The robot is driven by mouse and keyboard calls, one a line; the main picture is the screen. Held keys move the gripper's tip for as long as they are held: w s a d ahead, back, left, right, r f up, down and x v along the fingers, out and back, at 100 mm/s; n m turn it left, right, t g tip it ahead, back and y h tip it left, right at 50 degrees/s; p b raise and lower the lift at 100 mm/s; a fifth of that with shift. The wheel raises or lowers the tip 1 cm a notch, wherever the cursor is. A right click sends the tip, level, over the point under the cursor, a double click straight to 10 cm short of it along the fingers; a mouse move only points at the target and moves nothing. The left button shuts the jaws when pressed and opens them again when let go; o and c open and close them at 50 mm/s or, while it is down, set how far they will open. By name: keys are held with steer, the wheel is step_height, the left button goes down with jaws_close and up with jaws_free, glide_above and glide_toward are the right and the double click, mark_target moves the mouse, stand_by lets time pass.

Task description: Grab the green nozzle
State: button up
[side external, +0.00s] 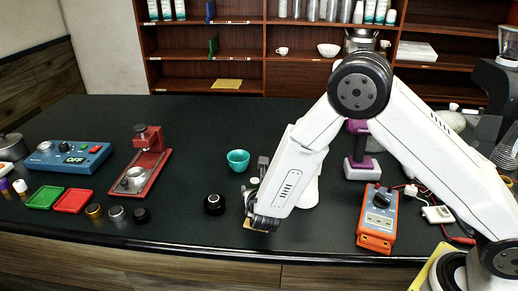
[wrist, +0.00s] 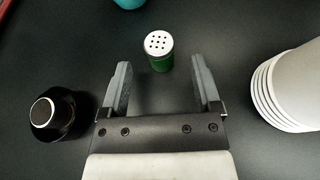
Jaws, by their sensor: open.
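The green nozzle (wrist: 160,61) stands upright on the dark counter in the wrist view, with a silver perforated top facing up. My gripper (wrist: 160,67) is open, with one finger on each side of the view. The nozzle lies centred between the fingers, near the level of their tips, with clear gaps on both sides. Nothing is held. In the side view my gripper (side external: 256,200) is low over the counter, and the nozzle (side external: 254,182) shows only as a small pale top, mostly hidden by the gripper.
A black round part (wrist: 56,114) stands left of my gripper, and stacked white cups (wrist: 290,88) stand close on the right. A teal cup (side external: 238,160) is beyond the nozzle. A red press stand (side external: 141,165) is farther left; an orange meter (side external: 378,217) is right.

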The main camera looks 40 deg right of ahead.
steer(key=shift+x, duration=1.5)
jaws_close()
